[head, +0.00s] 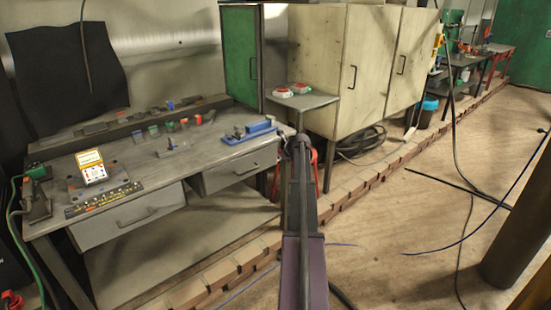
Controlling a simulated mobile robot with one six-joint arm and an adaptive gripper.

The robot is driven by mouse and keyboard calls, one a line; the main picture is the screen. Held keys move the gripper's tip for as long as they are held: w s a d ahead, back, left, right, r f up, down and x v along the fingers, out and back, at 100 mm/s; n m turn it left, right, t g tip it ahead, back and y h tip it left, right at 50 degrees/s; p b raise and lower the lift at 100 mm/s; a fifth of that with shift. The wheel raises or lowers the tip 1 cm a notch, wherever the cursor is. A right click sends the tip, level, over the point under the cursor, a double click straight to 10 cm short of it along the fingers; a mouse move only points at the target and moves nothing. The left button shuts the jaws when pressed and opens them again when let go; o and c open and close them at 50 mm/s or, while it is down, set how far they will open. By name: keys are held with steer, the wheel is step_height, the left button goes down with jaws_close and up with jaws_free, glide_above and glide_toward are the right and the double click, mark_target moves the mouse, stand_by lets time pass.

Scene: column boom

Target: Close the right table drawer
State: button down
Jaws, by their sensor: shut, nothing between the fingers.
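A grey worktable (215,152) stands at the left with two grey drawers under its top. The right table drawer (228,176) has a dark bar handle, and its front sits just below the table's front edge. How far it stands out from the frame is hard to tell from this angle. My arm reaches forward up the middle of the picture. My gripper (297,146) is at its dark far end, to the right of the right drawer's front. It is shut and empty. Its fingers are too small to make out clearly.
The left drawer (130,213) is also under the tabletop. A blue vise (250,131) and several small parts lie on top. A low brick border (225,270) runs along the floor before the table. A pale cabinet (350,65) stands behind; cables cross the floor at right.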

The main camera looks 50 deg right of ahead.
steer(key=shift+s+r, duration=0.3)
steer(key=shift+a, duration=0.15)
stand_by(0.5)
steer(key=w+a+r+n+g+y+p, duration=0.1)
steer(key=w+a+n+g+y+p, duration=0.15)
steer(key=a+n, duration=1.2)
steer(key=w+a+r+n+g+y+p, duration=0.1)
steer(key=a+n+g+p, duration=0.15)
steer(key=a, duration=2.35)
steer(key=s+a+r+n+g+p, duration=0.1)
steer(key=s+a+n+p, duration=0.1)
steer(key=s+a+n, duration=0.4)
steer(key=s+a+r+n+g+h+p, duration=0.1)
steer(key=s+a+n, duration=0.5)
steer(key=a, duration=0.8)
steer(key=s+a+r+n+g+h+p, duration=0.1)
steer(key=s+a+n+p, duration=0.2)
steer(key=s+a+n, duration=0.3)
steer(key=shift+s+a+r+n+g, duration=0.2)
steer(key=shift+a+n+g, duration=0.2)
steer(key=shift+a+n, duration=1.4)
steer(key=shift+w+a+m, duration=0.1)
steer(key=shift+a+m, duration=0.3)
